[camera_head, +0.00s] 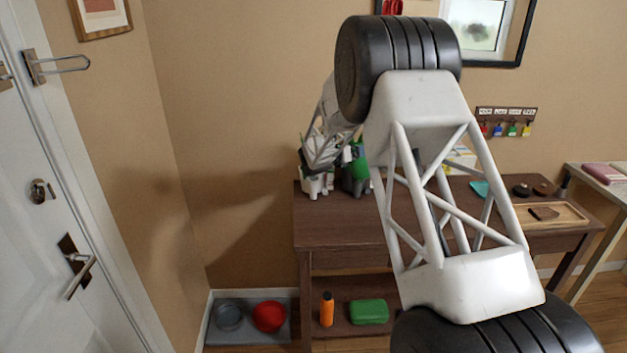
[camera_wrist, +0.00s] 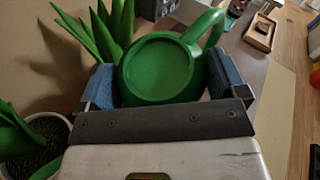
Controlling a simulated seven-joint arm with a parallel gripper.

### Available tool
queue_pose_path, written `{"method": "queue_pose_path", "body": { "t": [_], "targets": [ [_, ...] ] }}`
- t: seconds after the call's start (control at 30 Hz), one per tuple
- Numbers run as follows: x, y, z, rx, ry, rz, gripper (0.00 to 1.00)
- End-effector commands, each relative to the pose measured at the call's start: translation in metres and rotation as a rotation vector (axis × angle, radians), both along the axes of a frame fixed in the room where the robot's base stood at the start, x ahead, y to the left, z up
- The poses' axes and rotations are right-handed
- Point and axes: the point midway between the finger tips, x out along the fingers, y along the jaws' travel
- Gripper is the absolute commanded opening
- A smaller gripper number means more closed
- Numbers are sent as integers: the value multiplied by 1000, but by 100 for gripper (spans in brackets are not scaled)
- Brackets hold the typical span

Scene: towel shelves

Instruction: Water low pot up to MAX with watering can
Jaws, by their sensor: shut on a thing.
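A green watering can (camera_wrist: 160,70) sits between the two blue-padded fingers of my gripper (camera_wrist: 165,88), which is shut on it. Its round green end faces the wrist camera, and its curved handle rises at the right. The spout is not clearly visible. A pale-rimmed pot (camera_wrist: 62,128) with dark soil and thick green leaves stands at the lower left of the wrist view. More pointed leaves (camera_wrist: 100,32) rise behind the can on the left. In the head view, white pots (camera_head: 317,184) stand on the table's left end, partly behind my arm. I cannot make out a MAX mark or water level.
The brown table (camera_head: 335,228) holds a wooden tray (camera_head: 562,214) and small dark round items at its right. Its lower shelf holds an orange bottle (camera_head: 327,310) and a green case (camera_head: 369,312). A grey floor tray with bowls (camera_head: 268,316) lies left of the table. Key hooks hang behind.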

Motion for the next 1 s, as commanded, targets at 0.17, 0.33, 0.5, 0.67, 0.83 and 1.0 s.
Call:
{"method": "queue_pose_path", "body": {
  "t": [0.17, 0.33, 0.5, 0.67, 0.83, 1.0],
  "targets": [
    [0, 1, 1, -5, 0, 0, 49],
    [0, 1, 1, -11, 1, 1, 49],
    [0, -1, 1, 9, -3, -1, 49],
    [-1, -8, 3, 133, -31, -1, 49],
    [-3, -13, 6, 266, -57, -1, 49],
    [-3, -13, 6, 320, -68, 1, 49]
  ]
}}
